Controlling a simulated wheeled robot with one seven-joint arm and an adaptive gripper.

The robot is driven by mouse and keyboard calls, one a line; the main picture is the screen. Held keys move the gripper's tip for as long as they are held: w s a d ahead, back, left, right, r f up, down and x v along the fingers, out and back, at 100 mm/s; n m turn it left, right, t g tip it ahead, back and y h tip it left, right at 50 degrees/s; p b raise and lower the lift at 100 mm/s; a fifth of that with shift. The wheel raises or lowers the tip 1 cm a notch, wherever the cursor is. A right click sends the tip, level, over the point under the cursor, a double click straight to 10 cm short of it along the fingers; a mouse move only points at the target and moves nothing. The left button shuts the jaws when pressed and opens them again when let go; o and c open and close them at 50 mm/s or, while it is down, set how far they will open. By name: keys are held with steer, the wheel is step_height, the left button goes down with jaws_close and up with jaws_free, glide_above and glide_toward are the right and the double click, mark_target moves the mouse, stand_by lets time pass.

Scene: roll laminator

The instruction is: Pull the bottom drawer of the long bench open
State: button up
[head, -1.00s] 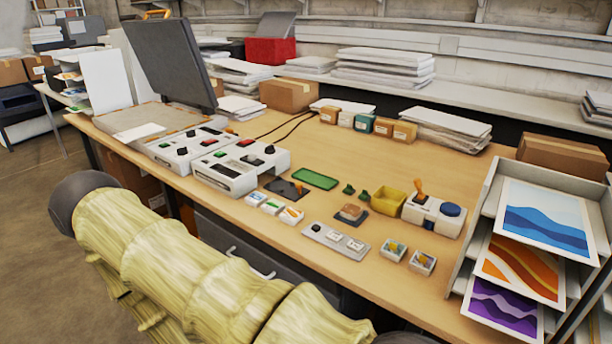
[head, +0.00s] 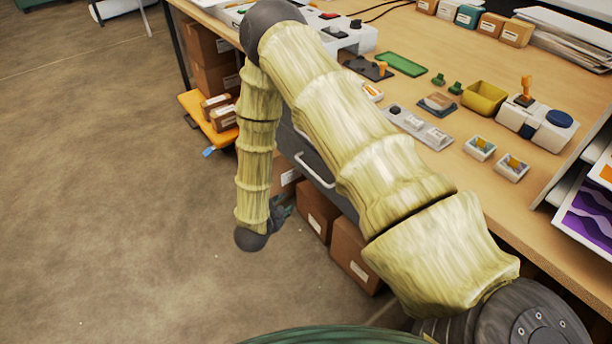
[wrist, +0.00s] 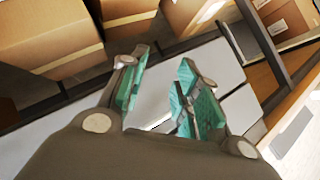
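The long bench (head: 455,185) has a wooden top and runs across the head view. Under its front edge is a dark grey drawer front (head: 300,150) with a pale bar handle (head: 315,170). My arm covers part of the drawer unit, and I cannot tell whether this is the bottom drawer. My gripper (head: 283,208) hangs low in front of the bench, below and left of that handle. In the wrist view its teal-padded fingers (wrist: 160,82) are spread apart, with pale grey panels behind them. I see nothing clearly held between them.
Cardboard boxes (head: 352,250) stand under the bench, close to my gripper. More boxes (head: 210,62) and a yellow platform (head: 205,120) are further left. The floor (head: 120,200) left of my arm is clear. Small items and a yellow bin (head: 484,98) sit on the benchtop.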

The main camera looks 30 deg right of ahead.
steer(key=w+d+r+m+g+h+b, duration=0.2)
steer(key=w+r+m+h+b, duration=0.15)
steer(key=m, duration=0.35)
steer(key=m+g+h+b, duration=0.2)
steer(key=m+g+h, duration=0.15)
steer(key=m, duration=0.45)
glide_toward(304, 166)
steer(key=shift+g+y, duration=0.3)
steer(key=shift+g, duration=0.15)
steer(key=x, duration=1)
steer(key=shift+w+d+r, duration=0.15)
steer(key=shift+w+d, duration=0.1)
jaws_close()
